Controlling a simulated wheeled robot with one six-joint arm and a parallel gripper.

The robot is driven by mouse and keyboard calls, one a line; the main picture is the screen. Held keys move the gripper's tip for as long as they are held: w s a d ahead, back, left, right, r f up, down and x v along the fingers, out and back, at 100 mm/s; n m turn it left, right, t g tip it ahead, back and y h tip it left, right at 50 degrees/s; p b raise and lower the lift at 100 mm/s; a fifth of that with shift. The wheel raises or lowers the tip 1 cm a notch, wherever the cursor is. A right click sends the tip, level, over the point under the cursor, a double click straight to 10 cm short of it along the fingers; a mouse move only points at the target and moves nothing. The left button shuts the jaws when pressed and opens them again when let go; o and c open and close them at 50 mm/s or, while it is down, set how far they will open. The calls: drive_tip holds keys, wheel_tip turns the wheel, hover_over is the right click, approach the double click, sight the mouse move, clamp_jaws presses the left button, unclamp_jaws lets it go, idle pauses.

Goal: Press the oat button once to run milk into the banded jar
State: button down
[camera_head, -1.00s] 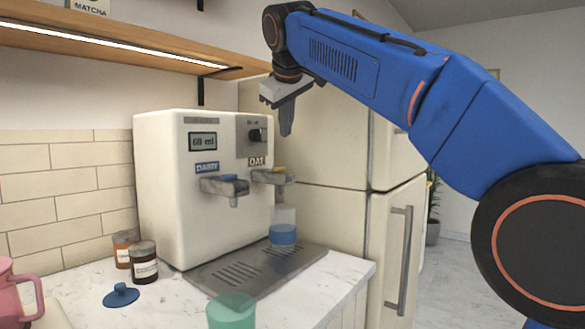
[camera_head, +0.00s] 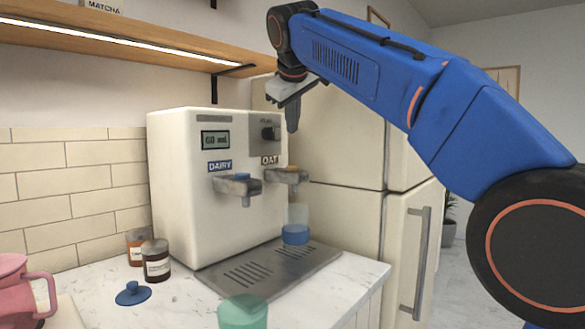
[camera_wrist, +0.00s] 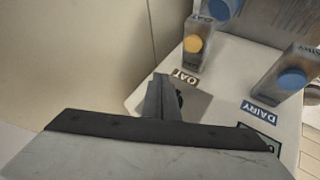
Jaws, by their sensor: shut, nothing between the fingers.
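The white milk machine (camera_head: 175,190) stands on the counter; its display (camera_head: 215,140) appears to read 60 ml. The OAT label (camera_head: 270,160) sits above the right spout, which has a yellow oat button (camera_head: 289,170). The button also shows in the wrist view (camera_wrist: 193,43). A clear jar with a blue band (camera_head: 296,235) stands on the drip tray (camera_head: 310,262) under the oat spout. In the wrist view a blue part, probably of this jar, shows at the top edge. My gripper (camera_head: 292,128) is shut and empty, above and apart from the oat button, pointing down.
The dairy spout (camera_head: 237,185) with its blue button is just left of the oat one. A green cup (camera_head: 243,312), a blue lid (camera_head: 133,293), brown jars (camera_head: 156,262) and a pink mug (camera_head: 20,290) stand nearby. A shelf (camera_head: 130,45) hangs above; a fridge (camera_head: 345,225) stands right.

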sight(293, 167)
drive_tip(key=shift+f, duration=3.55)
drive_tip(key=shift+f, duration=0.2)
drive_tip(key=shift+f, duration=0.25)
drive_tip(key=shift+f, duration=0.5)
drive_tip(key=shift+r, duration=0.15)
idle(0.3)
drive_tip(key=shift+r, duration=0.8)
drive_tip(key=shift+r, duration=2.5)
